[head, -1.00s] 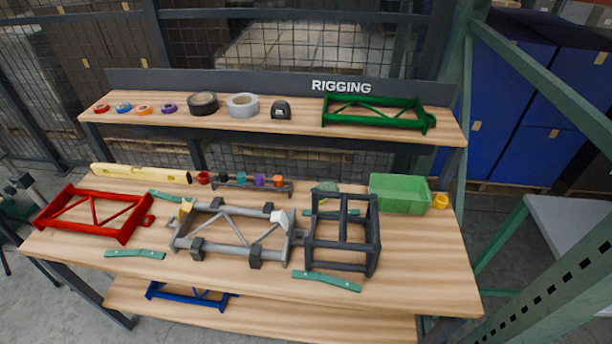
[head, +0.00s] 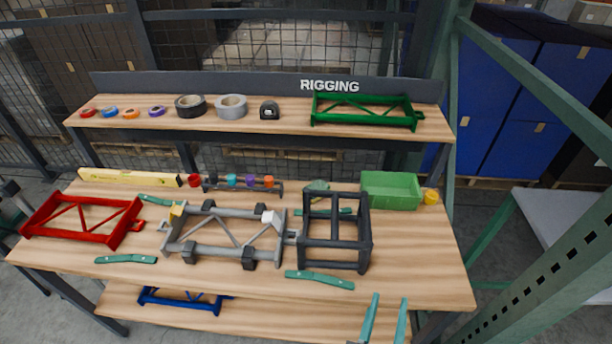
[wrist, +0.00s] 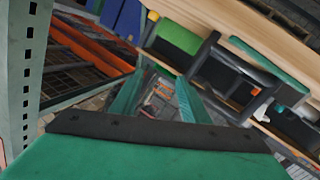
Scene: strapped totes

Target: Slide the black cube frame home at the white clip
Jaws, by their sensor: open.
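The black cube frame (head: 335,242) stands upright on the workbench, right of the grey truss frame (head: 222,242). Its left side is at the grey frame's right end, by a small grey coupler; I cannot tell whether they touch. The white clip (head: 268,217) sits on the grey frame's upper right corner, and a yellow clip (head: 176,211) on its upper left. My gripper (head: 385,312) has two teal fingers, open and empty, in front of the bench's front edge at lower right. In the wrist view the fingers (wrist: 158,98) are spread, with the black cube frame (wrist: 213,75) beyond them.
Teal strips (head: 320,279) lie before and behind the frames. A red truss (head: 82,220) is at the left, a green bin (head: 391,190) and yellow cup (head: 431,196) at back right. A green post (head: 560,250) stands at the right. The bench's right front is clear.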

